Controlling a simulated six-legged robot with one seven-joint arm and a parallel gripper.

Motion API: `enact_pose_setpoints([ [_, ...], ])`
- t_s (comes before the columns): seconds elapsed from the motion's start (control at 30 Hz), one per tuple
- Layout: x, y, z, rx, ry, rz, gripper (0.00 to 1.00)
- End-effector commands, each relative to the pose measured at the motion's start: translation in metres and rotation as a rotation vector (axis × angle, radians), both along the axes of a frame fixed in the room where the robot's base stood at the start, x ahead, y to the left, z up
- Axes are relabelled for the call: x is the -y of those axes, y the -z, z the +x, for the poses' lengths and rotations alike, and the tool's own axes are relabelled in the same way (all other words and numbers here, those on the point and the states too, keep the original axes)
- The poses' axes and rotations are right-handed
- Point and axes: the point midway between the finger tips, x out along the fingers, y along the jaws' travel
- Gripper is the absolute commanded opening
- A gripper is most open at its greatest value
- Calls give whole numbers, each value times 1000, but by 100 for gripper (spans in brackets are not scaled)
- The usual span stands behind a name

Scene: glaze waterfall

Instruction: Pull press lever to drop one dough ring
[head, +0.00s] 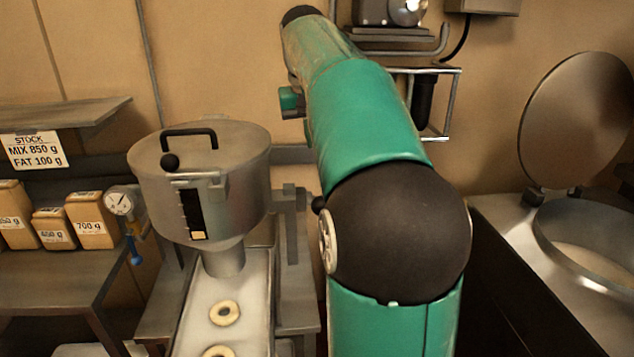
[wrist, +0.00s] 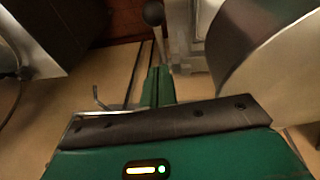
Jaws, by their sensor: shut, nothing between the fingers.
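The dough press is a round grey metal hopper (head: 200,195) left of my arm in the head view. A black ball knob (head: 170,161) shows at its front, below a black bar handle on top. In the wrist view a dark ball knob (wrist: 153,13) on a thin rod stands beyond my fingers, beside a large grey metal curve that looks like the hopper. My gripper (wrist: 159,78) is shut and empty; whether it touches the rod is unclear. In the head view its fingers cannot be made out clearly. One dough ring (head: 224,313) lies under the spout, another (head: 218,351) nearer.
The rings lie on a pale channel (head: 253,290). A gauge (head: 121,203) with a blue handle is left of the hopper, near boxes on a shelf. A round vessel (head: 590,245) with its lid raised stands at right. A wall rack (head: 435,105) is behind my arm.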

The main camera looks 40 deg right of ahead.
Motion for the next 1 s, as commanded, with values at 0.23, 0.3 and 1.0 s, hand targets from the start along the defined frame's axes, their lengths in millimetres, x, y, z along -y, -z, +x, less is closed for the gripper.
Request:
enact_pose_setpoints([
  [0.23,8,49,6,-4,-1,2,0],
  [0.3,11,63,8,-4,-1,2,0],
  [1.0,4,107,-11,0,-1,0,0],
])
